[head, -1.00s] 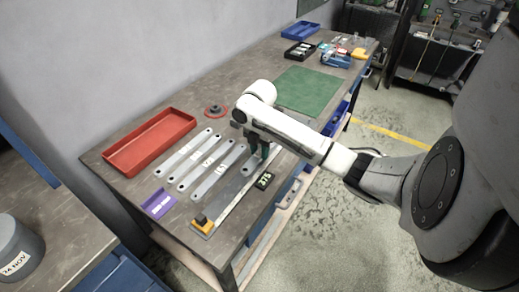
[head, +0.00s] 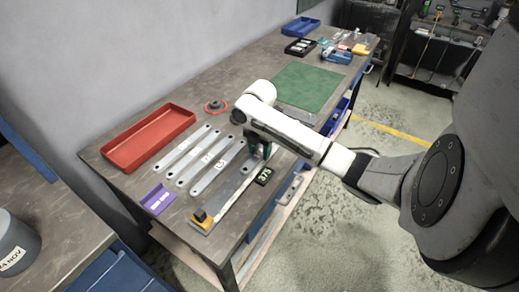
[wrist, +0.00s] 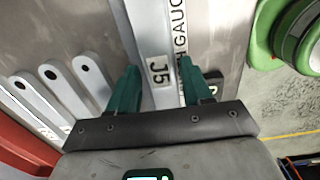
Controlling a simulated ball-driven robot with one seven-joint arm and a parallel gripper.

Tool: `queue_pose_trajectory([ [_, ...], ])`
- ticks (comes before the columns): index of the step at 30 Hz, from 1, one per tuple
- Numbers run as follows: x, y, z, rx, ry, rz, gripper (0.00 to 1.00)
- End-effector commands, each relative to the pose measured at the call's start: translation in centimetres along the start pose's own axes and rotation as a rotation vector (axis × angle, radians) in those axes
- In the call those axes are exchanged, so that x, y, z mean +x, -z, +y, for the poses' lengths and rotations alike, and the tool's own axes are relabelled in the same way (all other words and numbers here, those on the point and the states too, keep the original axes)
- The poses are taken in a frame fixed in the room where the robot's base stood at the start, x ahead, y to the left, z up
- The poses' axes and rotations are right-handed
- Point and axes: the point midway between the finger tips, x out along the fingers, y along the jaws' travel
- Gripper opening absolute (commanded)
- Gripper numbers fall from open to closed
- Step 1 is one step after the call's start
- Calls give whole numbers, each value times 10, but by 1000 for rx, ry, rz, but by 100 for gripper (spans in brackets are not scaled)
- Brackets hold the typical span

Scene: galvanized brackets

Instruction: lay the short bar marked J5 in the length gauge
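The bar marked J5 (wrist: 159,71) is pale grey and lies between the teal fingers of my gripper (wrist: 160,82) in the wrist view. The word GAUGE shows right beside the bar in the wrist view. Whether the bar touches the gauge bed is hard to tell.
Several other grey bars (head: 205,172) lie in a row left of the gauge. A green mat (head: 304,86) lies behind the arm.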

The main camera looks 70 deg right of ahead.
Motion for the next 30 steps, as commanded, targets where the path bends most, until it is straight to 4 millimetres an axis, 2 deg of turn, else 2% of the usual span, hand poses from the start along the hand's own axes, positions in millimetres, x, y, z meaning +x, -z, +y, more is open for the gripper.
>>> queue_pose_trajectory([
  [1,0,0,0,0,0,0,55],
  [4,0,0,0,0,0,0,63],
  [14,-5,0,0,0,1,0,63],
  [17,-17,0,1,-1,-2,0,63],
  [30,-97,-1,0,0,-1,-3,63],
])
